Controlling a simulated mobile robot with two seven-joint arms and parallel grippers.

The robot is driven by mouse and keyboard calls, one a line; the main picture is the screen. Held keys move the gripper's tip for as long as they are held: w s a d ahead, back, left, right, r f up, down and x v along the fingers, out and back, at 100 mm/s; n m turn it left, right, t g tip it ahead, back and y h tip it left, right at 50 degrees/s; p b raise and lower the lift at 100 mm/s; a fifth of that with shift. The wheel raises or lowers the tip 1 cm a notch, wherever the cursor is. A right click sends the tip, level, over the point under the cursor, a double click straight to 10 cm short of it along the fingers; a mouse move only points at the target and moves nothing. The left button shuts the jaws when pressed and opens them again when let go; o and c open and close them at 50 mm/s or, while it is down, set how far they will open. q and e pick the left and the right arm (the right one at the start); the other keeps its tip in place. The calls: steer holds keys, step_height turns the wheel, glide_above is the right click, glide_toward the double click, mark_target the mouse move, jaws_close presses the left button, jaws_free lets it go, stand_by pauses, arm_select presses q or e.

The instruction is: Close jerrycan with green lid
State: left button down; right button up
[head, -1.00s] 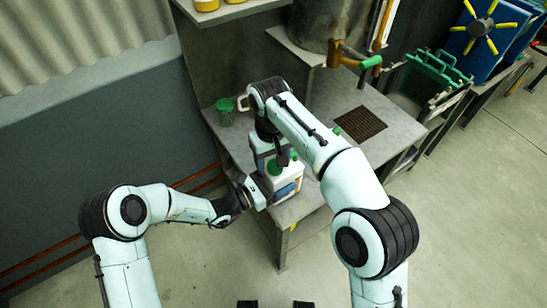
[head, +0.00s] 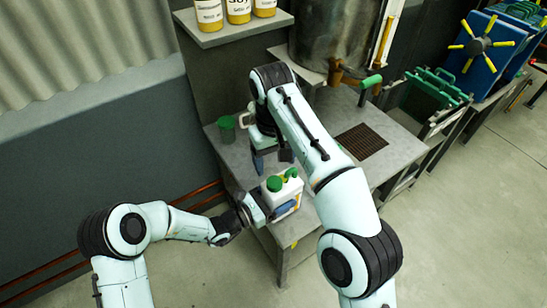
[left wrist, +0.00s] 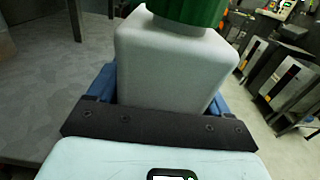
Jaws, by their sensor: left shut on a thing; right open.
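The white jerrycan (head: 287,204) stands upright near the table's front edge. A round green lid (head: 274,184) sits on its top, and a smaller green part shows beside it. The left wrist view shows the white body (left wrist: 170,65) close up with the ribbed green lid (left wrist: 188,10) on top. My left gripper (head: 262,207) is shut on the jerrycan's lower body, its blue fingers at both sides (left wrist: 160,100). My right gripper (head: 268,160) is open, behind and above the jerrycan and apart from the lid. Its far finger is partly hidden.
A green cup (head: 227,128) and a partly hidden white-handled container (head: 243,118) stand at the back left of the grey table (head: 325,215). A metal drum (head: 325,45) with a green-handled tap and a brown grate (head: 361,140) lie behind right. A shelf (head: 235,32) holds yellow jars.

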arm_select(q)
steer(key=shift+d+r, duration=0.15)
steer(key=shift+r, duration=0.1)
jaws_free()
steer(key=shift+s, duration=0.1)
steer(key=shift+f, duration=0.1)
steer(key=v, duration=1.3)
steer(key=shift+s, duration=0.1)
